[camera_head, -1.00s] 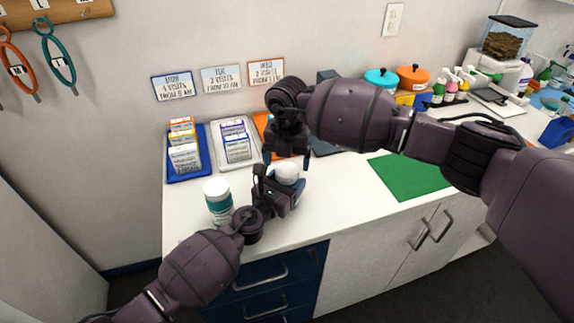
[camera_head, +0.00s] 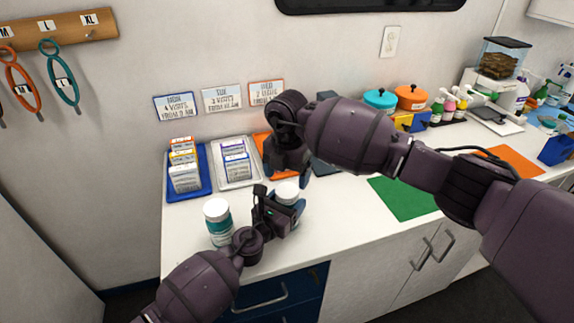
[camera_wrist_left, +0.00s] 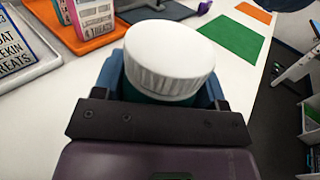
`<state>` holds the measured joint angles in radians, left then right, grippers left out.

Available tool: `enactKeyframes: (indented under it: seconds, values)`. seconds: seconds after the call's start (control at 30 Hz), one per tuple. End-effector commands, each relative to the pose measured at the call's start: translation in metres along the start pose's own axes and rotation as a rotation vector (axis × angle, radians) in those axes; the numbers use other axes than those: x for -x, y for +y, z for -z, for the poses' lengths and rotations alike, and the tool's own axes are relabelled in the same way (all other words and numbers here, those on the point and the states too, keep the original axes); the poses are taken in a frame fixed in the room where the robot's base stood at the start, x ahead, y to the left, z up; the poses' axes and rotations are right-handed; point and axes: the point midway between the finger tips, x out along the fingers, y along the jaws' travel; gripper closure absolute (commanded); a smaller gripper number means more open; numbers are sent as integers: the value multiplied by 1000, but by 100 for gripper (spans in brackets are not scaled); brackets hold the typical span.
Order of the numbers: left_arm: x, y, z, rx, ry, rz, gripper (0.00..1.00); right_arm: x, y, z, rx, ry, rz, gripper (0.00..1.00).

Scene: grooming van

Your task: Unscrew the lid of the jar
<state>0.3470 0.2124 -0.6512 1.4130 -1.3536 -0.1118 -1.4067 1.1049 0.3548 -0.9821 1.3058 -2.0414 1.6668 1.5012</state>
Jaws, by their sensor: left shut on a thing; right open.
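A jar with a ribbed white lid (camera_head: 287,192) is held in my left gripper (camera_head: 289,212) at the front of the white counter. The left wrist view shows the same white lid (camera_wrist_left: 170,55) above a dark teal body, with blue fingers on both sides of the body. My left gripper is shut on the jar, and the jar's lower part is mostly hidden. My right gripper (camera_head: 287,175) points down just above the lid, open, its fingers apart. I cannot tell whether they touch the lid. A second white-lidded jar (camera_head: 218,226) with a teal label stands upright to the left.
A blue tray (camera_head: 203,188) and a grey tray (camera_head: 252,181) with treat boxes stand behind. An orange tray (camera_head: 262,143) is partly hidden behind my right arm. A green mat (camera_head: 405,199) lies to the right. Teal (camera_head: 380,99) and orange (camera_head: 411,97) pots stand at the back.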

Motion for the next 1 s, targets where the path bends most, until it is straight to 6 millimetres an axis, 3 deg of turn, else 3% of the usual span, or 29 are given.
enactKeyframes:
  seconds: [0.3,0.73,1.0]
  values:
    - [0,0,0,0,0,0,100,-38,0,0,0,2,1,18]
    - [0,0,0,0,1,0,100,-45,0,0,1,-1,0,18]
    - [0,0,0,0,1,0,100,-45,0,0,1,0,0,60]
